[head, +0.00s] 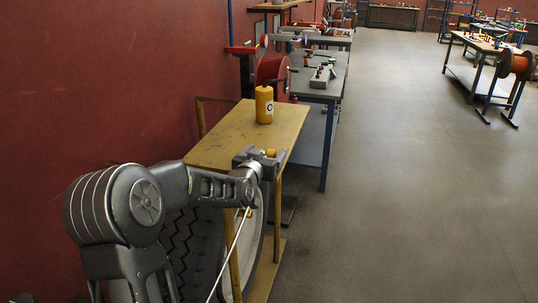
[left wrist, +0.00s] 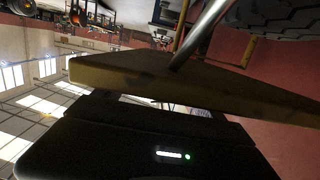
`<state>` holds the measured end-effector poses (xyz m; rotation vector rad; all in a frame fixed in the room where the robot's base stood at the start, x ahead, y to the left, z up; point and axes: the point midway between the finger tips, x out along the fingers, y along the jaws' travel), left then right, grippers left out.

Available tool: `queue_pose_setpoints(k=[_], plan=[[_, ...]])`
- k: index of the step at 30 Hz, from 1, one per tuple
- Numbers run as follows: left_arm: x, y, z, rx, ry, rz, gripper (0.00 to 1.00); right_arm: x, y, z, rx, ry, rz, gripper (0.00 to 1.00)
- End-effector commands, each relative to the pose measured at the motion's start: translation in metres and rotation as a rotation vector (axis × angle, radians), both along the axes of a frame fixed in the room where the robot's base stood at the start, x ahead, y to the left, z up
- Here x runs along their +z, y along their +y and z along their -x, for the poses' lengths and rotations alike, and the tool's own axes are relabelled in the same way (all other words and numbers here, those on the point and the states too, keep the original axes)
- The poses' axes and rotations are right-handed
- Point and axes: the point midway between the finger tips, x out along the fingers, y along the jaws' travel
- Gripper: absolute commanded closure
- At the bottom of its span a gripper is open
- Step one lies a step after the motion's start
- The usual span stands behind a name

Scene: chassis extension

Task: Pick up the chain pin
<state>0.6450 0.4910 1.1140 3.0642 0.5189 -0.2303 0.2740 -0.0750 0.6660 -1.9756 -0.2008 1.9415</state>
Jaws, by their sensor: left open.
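I cannot clearly make out a chain pin in either view. My left gripper (head: 262,157) is open at the front right edge of the yellow-topped table (head: 222,140) in the head view. Small orange and grey parts show at its tip, too small to tell apart. In the left wrist view, the picture is turned over and the table's edge (left wrist: 190,88) crosses in front of the dark gripper housing; the fingertips are hidden. A thin metal rod (head: 232,250) slants below my left wrist; a rod also shows in the left wrist view (left wrist: 200,35). My right gripper is out of view.
A yellow canister (head: 264,104) stands on the table beyond my left gripper. A large tyre (head: 196,245) is below my arm. A grey workbench (head: 322,80) stands behind. The red wall (head: 100,70) is close on the left. The floor (head: 420,190) to the right is clear.

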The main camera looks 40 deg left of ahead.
Motion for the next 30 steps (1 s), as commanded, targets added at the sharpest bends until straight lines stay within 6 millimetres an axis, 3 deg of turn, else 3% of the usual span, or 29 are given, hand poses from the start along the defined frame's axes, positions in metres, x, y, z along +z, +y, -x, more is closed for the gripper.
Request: queue_pose_setpoints(k=[25, 30], plan=[[0.0001, 0.0, 0.0001, 0.0, 0.0, 0.0, 0.85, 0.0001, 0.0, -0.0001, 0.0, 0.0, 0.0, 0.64], [0.0004, 0.0, 0.0, 0.0, -0.001, 0.0, 0.86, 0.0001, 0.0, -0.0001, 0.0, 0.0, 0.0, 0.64]])
